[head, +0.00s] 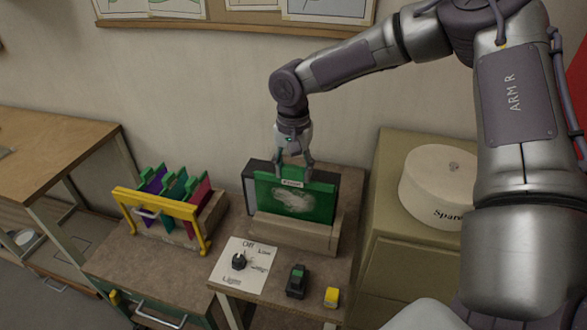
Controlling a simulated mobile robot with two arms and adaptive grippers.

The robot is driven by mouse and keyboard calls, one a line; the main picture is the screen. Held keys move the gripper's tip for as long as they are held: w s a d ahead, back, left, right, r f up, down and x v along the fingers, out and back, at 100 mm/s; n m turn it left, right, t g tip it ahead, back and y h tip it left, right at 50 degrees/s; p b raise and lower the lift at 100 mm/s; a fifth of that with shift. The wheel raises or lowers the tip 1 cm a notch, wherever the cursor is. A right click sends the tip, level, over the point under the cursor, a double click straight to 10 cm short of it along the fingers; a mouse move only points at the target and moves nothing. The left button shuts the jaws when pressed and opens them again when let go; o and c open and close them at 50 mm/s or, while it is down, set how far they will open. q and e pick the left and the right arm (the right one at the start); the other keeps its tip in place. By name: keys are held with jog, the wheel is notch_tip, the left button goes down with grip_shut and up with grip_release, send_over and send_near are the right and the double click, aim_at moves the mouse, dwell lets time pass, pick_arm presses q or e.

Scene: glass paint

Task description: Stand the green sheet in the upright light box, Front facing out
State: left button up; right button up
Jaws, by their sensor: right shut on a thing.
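The green sheet (310,199) stands about upright against the dark light box (250,190), behind a brown ledge (290,232). A small pale label, too small to read surely, is at its top and faces me, above a whitish smear. My right gripper (292,172) reaches down from above and is shut on the sheet's top edge, its fingers either side of the label. The sheet's lower edge is hidden behind the ledge, so I cannot tell if it is fully seated. My left gripper is not in view.
A rack with a yellow handle frame (160,205) holds purple, green and pink sheets at left. In front are a knob on a marked card (240,262), a green-and-black device (297,281) and a yellow block (332,297). A round white box (432,185) sits on the right cabinet.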

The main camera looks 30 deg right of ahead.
jog(key=shift+w+d+f, duration=0.1)
jog(key=shift+w+d, duration=0.1)
jog(key=shift+w, duration=0.05)
dwell(0.6)
jog(key=o, duration=1.4)
jog(key=shift+w+d+f, duration=0.1)
jog(key=shift+d+f, duration=0.1)
jog(key=shift+c, duration=0.2)
jog(key=o, duration=0.3)
jog(key=shift+a, duration=0.15)
jog(key=shift+r, duration=0.15)
jog(key=shift+r+p, duration=2.45)
jog(key=shift+r, duration=1)
